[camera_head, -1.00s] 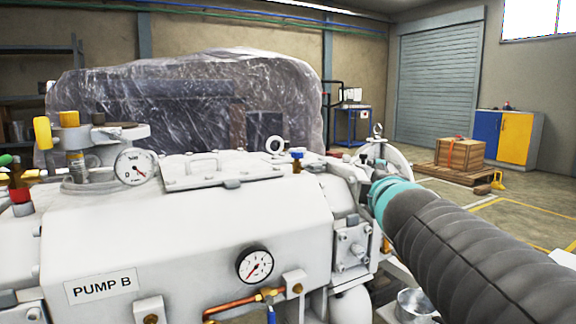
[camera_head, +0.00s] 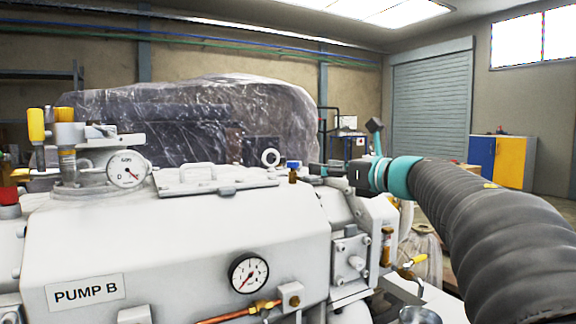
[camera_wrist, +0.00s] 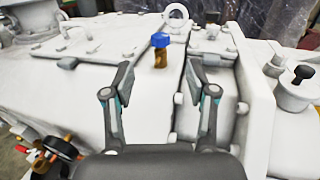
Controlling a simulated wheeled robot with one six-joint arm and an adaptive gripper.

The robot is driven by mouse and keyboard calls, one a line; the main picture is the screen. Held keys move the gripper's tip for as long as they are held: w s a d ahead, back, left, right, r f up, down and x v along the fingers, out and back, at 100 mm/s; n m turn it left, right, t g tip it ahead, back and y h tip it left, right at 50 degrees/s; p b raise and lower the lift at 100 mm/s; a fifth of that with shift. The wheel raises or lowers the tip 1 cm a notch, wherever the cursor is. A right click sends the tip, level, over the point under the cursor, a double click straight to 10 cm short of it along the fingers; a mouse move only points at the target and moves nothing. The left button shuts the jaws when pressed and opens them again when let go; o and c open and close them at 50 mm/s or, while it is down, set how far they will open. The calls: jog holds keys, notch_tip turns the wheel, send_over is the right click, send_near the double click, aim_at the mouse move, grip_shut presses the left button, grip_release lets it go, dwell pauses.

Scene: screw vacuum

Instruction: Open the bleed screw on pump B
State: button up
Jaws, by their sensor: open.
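Pump B (camera_head: 180,245) is a large white housing with a "PUMP B" label (camera_head: 86,293) on its front. A small brass fitting with a blue head, apparently the bleed screw (camera_head: 294,171), stands upright on its top right. In the wrist view the blue-headed screw (camera_wrist: 160,42) stands ahead, between the directions of my two fingers. My gripper (camera_wrist: 158,78) is open and empty, its fingers apart and short of the screw in the picture. In the head view my gripper (camera_head: 325,172) reaches in from the right, close to the screw; its fingertips are small and hard to make out.
A lifting ring (camera_head: 270,157) stands behind the screw, and a handled cover plate (camera_head: 215,182) lies to its left. A gauge (camera_head: 126,169) and yellow-capped valve (camera_head: 37,126) are farther left. A plastic-wrapped machine (camera_head: 190,115) stands behind. A black knob (camera_wrist: 302,75) sits on the right.

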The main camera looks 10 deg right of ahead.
aim_at(297, 164)
jog(key=x, duration=1.1)
grip_shut()
